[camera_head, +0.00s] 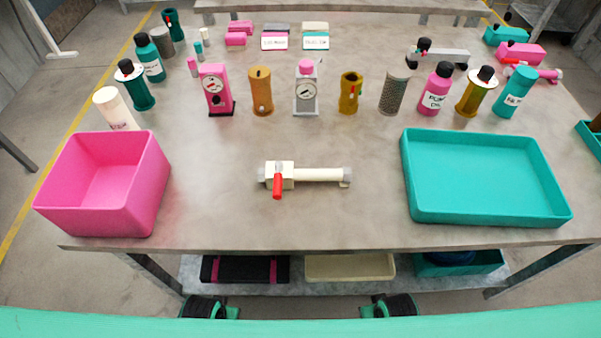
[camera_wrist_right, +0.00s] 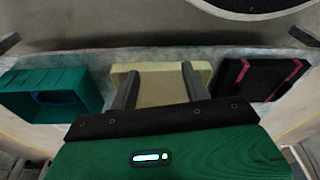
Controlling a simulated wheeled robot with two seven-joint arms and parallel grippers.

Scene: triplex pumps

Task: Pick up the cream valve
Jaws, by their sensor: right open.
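The cream valve (camera_head: 318,174) lies on its side on the grey table, near the front middle. It has a cream pipe, a square cream body at its left end and a red handle (camera_head: 277,186). It lies between the pink bin and the teal tray, apart from both. My right gripper (camera_wrist_right: 158,78) shows in the right wrist view, open and empty, with a cream tray on the lower shelf behind its fingers. The valve does not show in that view. My left gripper is in neither view.
A pink bin (camera_head: 105,225) stands at the table's left front and a teal tray (camera_head: 490,217) at the right front. Gauges, bottles and cylinders stand in a row behind. The lower shelf holds a cream tray (camera_head: 350,268) and a black box (camera_head: 228,270). Bare tabletop surrounds the valve.

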